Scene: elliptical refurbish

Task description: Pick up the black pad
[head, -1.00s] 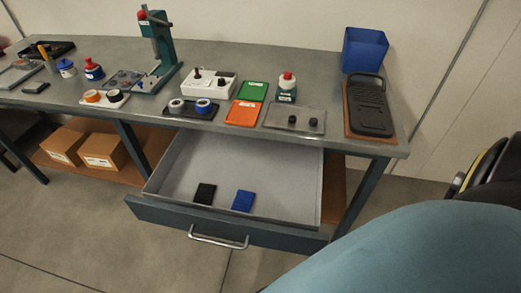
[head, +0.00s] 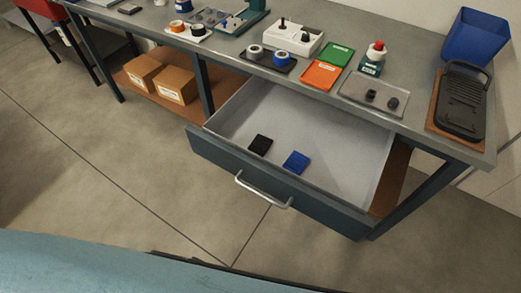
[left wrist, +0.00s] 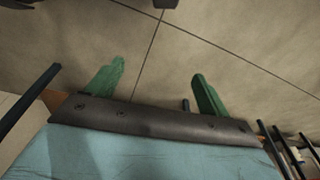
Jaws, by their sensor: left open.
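The black pad (head: 260,144) is a small dark square lying flat in the open drawer (head: 330,160), near its front wall. A blue pad (head: 296,162) lies just to its right, apart from it. In the left wrist view my left gripper (left wrist: 158,85) is open, its two green fingers wide apart with nothing between them, over bare floor. No pad shows in the left wrist view. Neither gripper is visible in the head view; only a blue part of mine fills the lower left.
The drawer hangs out below the workbench (head: 415,130), with a metal handle (head: 264,190) on its front. An orange tray (head: 321,75), a green tray (head: 337,54), a blue bin (head: 476,36) and tape rolls stand on top. Cardboard boxes (head: 176,84) sit on the lower shelf. Floor before the drawer is clear.

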